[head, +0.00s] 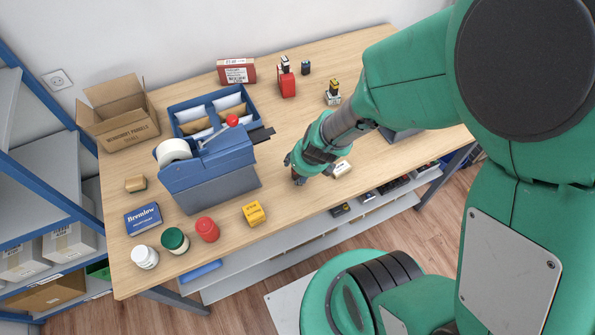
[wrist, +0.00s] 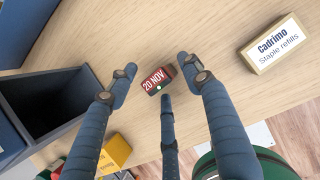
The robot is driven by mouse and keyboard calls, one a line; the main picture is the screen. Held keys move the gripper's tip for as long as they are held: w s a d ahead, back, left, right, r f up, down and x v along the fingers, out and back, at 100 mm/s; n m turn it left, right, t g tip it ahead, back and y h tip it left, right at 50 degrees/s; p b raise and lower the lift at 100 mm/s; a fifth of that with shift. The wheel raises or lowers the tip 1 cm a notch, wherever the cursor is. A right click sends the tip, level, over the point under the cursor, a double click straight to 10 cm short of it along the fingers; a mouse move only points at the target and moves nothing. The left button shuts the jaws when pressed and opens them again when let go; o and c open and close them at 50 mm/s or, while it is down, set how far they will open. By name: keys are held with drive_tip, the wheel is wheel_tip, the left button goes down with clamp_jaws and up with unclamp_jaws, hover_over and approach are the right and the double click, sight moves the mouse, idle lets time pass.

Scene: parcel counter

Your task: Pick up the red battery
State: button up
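A small red block with dark parts, printed "20 NOV" (wrist: 158,79), lies on the wooden counter in the wrist view. It is the most battery-like red thing I see, though I cannot be sure it is the battery. My gripper (wrist: 156,72) is open above it, with blue-grey fingers spread to its left and right and a third finger below it in the picture. The fingers do not appear to touch it. In the head view my gripper (head: 297,176) is low over the counter's front part and mostly hides the block.
A dark open bin (wrist: 50,100) stands left, at the blue tape dispenser unit (head: 207,165). A yellow box (head: 254,213) and red-lidded jar (head: 207,229) are near the front edge. Bare wood lies behind my gripper.

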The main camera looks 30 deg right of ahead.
clamp_jaws()
drive_tip(key=shift+r, duration=0.15)
drive_tip(key=shift+r+p, duration=1.1)
drive_tip(key=shift+r, duration=0.5)
drive_tip(key=shift+s+r, duration=0.15)
drive_tip(key=s+a+r+p, duration=0.1)
drive_tip(key=s+p, duration=0.2)
drive_tip(key=s, duration=1.2)
drive_tip(key=shift+s+r, duration=0.15)
drive_tip(key=shift+s, duration=0.15)
